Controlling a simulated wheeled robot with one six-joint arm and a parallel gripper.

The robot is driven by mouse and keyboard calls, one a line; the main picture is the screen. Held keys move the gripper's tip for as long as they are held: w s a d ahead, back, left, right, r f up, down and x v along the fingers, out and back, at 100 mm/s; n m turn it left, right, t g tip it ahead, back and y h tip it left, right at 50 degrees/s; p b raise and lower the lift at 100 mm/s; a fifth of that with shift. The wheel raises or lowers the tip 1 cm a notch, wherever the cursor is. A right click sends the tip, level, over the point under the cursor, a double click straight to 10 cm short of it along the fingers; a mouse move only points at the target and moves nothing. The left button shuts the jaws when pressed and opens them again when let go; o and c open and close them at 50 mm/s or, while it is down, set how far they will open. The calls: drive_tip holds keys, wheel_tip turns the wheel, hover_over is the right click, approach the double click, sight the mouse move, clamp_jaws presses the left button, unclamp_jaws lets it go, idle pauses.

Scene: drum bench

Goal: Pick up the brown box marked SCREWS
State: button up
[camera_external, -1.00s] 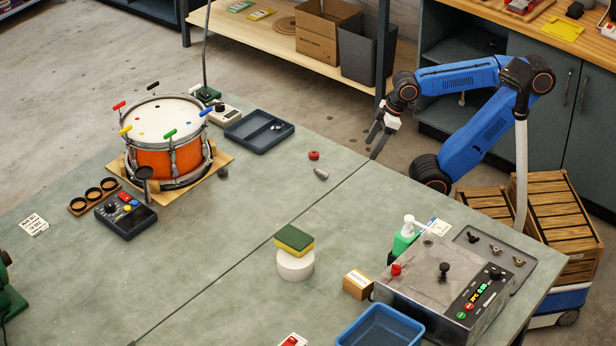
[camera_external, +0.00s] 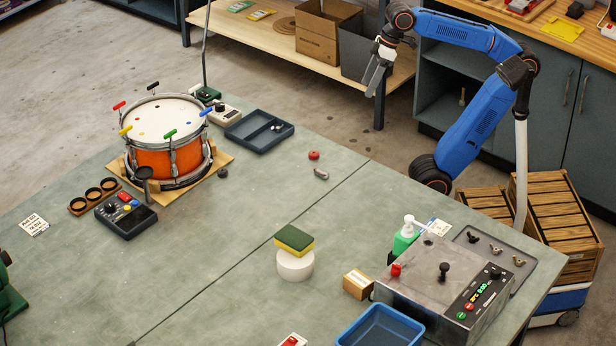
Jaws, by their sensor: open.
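A small brown box (camera_external: 357,284) with a pale label sits on the bench, left of the grey control unit. It is the only small brown box on the bench. The label is too small to read. My gripper (camera_external: 371,80) is at the upper middle of the picture, raised beyond the far edge of the bench, with its fingers pointing down. It is open and holds nothing that I can see. The box is well below it in the picture and apart from it.
A grey control unit (camera_external: 425,285) stands right of the box. A blue bin (camera_external: 380,328) is in front. A sponge (camera_external: 294,238) lies on a white round block (camera_external: 295,267) to the left. A green pump bottle (camera_external: 404,240) stands behind. The orange drum (camera_external: 165,160) is far left.

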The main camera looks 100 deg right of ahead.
drive_tip(key=w+a+m+g+y, duration=0.25)
drive_tip(key=w+a, duration=0.35)
drive_tip(key=a, duration=0.8)
drive_tip(key=w+a+m+g+y, duration=0.3)
drive_tip(key=w+a, duration=0.4)
drive_tip(key=a, duration=0.8)
drive_tip(key=w+a+m+g+y, duration=0.1)
drive_tip(key=w+a+m+y, duration=0.4)
drive_tip(key=a, duration=0.9)
drive_tip(key=w+a+m+g, duration=0.2)
drive_tip(key=a+m+g, duration=0.1)
drive_tip(key=a, duration=0.9)
approach(358, 278)
drive_tip(key=shift+s+n+x, duration=0.25)
drive_tip(key=shift+x, duration=3.5)
drive_tip(key=shift+w, duration=0.2)
drive_tip(key=c, duration=1.3)
